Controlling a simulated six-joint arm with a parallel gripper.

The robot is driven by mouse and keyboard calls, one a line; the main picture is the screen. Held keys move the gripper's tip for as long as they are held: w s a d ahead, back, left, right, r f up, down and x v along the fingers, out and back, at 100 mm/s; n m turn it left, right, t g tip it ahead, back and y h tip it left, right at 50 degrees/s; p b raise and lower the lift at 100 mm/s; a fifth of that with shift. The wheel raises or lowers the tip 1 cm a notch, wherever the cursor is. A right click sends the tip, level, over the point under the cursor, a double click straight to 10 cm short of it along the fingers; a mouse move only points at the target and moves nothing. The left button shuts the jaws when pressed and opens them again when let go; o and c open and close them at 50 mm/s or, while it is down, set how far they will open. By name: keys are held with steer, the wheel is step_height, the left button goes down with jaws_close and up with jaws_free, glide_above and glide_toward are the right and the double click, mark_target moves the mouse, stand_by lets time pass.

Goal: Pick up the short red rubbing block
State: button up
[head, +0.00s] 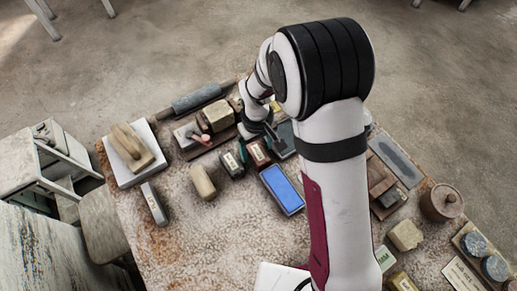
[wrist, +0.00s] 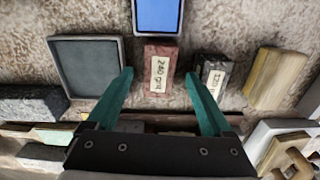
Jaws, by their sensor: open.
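The short red block (wrist: 161,55) has a paper label that reads like "240 grit". It lies on the worktop in the middle of the wrist view. It also shows in the head view (head: 259,153), beside the blue-screened device. My gripper (wrist: 159,75) is open, with its two teal fingers on either side of the red block's near part. Gaps show between the block and both fingers, and nothing is held. In the head view, my gripper (head: 271,133) is partly hidden by my own arm.
A dark labelled block (wrist: 212,72) lies just right of the right finger. A grey square tray (wrist: 86,66) sits close to the left finger. The blue-screened device (wrist: 158,14) lies beyond the red block. Free worktop (head: 225,235) shows at the front.

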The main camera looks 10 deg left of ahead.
step_height(320, 180, down, 3)
steer(key=shift+w+r, duration=0.1)
steer(key=shift+r, duration=0.05)
jaws_close()
